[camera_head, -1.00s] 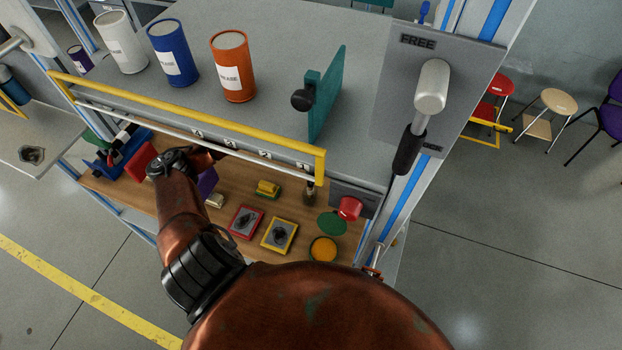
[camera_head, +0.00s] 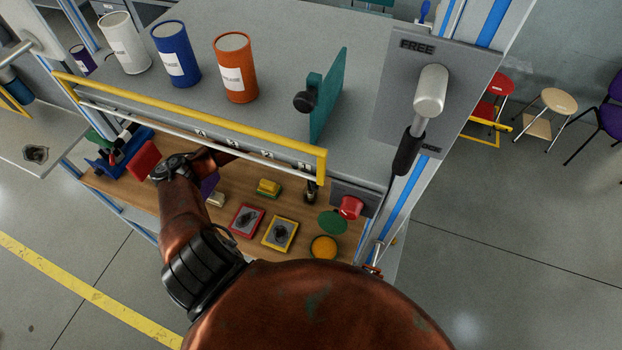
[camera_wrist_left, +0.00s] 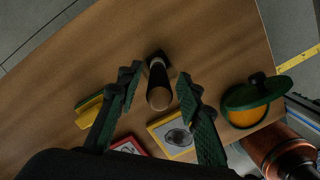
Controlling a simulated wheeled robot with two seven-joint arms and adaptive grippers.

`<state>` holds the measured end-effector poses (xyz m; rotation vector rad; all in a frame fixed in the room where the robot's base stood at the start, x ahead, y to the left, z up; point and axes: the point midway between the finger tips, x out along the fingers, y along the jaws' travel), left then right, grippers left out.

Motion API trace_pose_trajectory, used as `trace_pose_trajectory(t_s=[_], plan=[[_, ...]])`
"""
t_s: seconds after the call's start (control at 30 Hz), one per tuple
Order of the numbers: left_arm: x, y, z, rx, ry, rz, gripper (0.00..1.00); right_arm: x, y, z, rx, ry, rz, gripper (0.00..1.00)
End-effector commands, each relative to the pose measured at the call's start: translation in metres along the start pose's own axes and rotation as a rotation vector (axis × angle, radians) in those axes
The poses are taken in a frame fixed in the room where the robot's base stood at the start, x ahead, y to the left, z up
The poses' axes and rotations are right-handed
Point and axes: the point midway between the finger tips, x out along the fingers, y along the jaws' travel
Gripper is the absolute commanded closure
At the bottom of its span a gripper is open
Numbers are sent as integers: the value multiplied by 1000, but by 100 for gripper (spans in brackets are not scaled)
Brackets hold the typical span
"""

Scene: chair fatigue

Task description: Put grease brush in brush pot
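The grease brush (camera_wrist_left: 159,97) appears to stand upright on the wooden shelf, its round tan handle end facing up. It also shows as a small dark upright thing in the head view (camera_head: 311,192). My left gripper (camera_wrist_left: 158,82) is open, its green fingers on either side of the handle with gaps between. In the head view its fingers are hidden behind the rail and upper table. A round pot (camera_wrist_left: 246,116) of orange grease, perhaps the brush pot, is to the right, a green lid (camera_wrist_left: 254,92) partly over it. In the head view the pot (camera_head: 323,247) is near the front edge.
A red-rimmed tray (camera_head: 246,221), a yellow-rimmed tray (camera_head: 279,233) and a yellow-green block (camera_head: 268,188) lie on the shelf. A yellow rail (camera_head: 190,118) and the upper table (camera_head: 270,110) overhang it. A red button (camera_head: 350,207) is at right.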

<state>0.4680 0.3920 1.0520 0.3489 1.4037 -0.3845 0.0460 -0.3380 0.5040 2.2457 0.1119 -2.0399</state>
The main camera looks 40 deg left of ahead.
Motion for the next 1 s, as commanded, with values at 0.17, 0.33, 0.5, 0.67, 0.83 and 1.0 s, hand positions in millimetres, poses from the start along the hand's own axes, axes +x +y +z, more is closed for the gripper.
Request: trace_pose_trajectory(t_s=[0.17, 0.33, 0.5, 0.67, 0.83, 1.0], plan=[[-19, 2, 0, 1, -2, 5, 66, 8, -1, -1, 0, 3, -1, 100], [-54, 2, 0, 1, -2, 7, 66, 19, -1, -1, 0, 4, 0, 100], [-88, 1, 1, 0, -3, 4, 66, 28, -1, -1, -1, 4, 0, 100], [-109, 1, 0, 1, -1, 3, 66, 32, 0, 0, -1, 4, 1, 100], [-118, 0, 0, 0, -1, 1, 66, 33, 1, 0, -2, 4, 2, 100], [-119, 0, 0, 0, -1, 0, 66, 33, 3, 0, -2, 3, 4, 100]])
